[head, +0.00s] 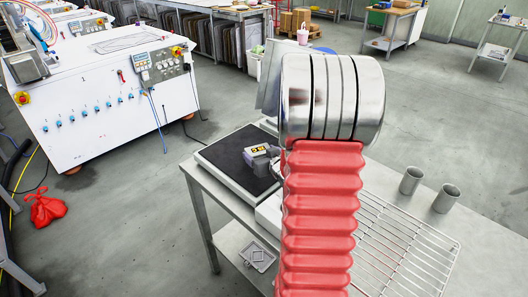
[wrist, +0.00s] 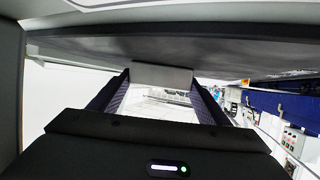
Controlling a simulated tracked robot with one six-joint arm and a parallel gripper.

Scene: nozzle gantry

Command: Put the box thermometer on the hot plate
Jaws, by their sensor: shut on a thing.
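The box thermometer (head: 257,151), a small grey box with a yellow and dark face, is at the hot plate's right part in the head view. The hot plate (head: 225,153) has a flat black top on a pale base and stands on the table. My gripper (wrist: 160,78) is shut on the thermometer, whose plain grey side shows between the fingertips in the wrist view. The dark surface beside it there seems to be the plate top. I cannot tell whether the box touches it. In the head view my red arm hides most of the gripper.
A wire rack (head: 395,245) and two grey cups (head: 411,180) (head: 447,198) are on the table's right. A grey tilted panel (head: 268,80) rises behind the plate. A white machine (head: 105,105) stands at left, with a red bag (head: 47,207) on the floor.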

